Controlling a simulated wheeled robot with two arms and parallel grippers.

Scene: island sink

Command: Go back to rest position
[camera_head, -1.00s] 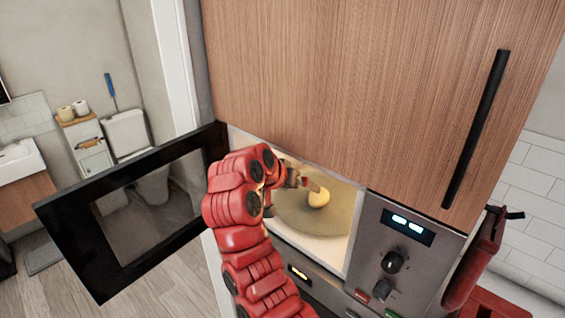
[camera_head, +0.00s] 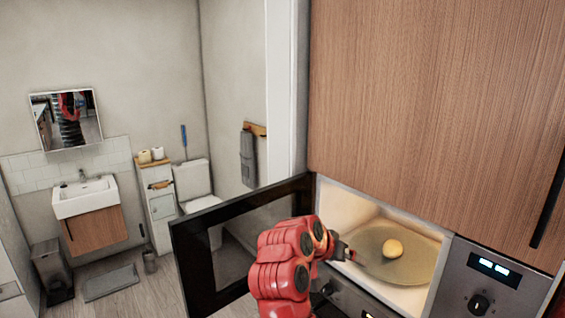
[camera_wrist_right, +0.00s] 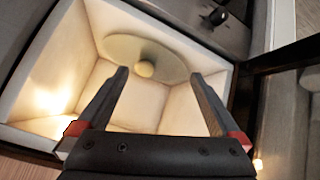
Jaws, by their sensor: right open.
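The microwave (camera_head: 455,262) stands open below a wooden cabinet, its black-framed door (camera_head: 192,262) swung out to the left. A round yellow item (camera_head: 393,248) sits on the turntable (camera_head: 412,268) inside. It also shows in the right wrist view (camera_wrist_right: 146,69), beyond my fingertips and apart from them. My right gripper (camera_head: 346,254) is at the lit opening, left of the yellow item. In the right wrist view its two fingers (camera_wrist_right: 159,74) are spread with nothing between them. My left gripper does not show.
A wooden cabinet front (camera_head: 430,110) hangs over the microwave. The open door stands close on the left of my right arm. A control panel with a knob (camera_head: 480,303) is at the right. A bathroom with a sink (camera_head: 86,197) and toilet (camera_head: 193,182) lies farther left.

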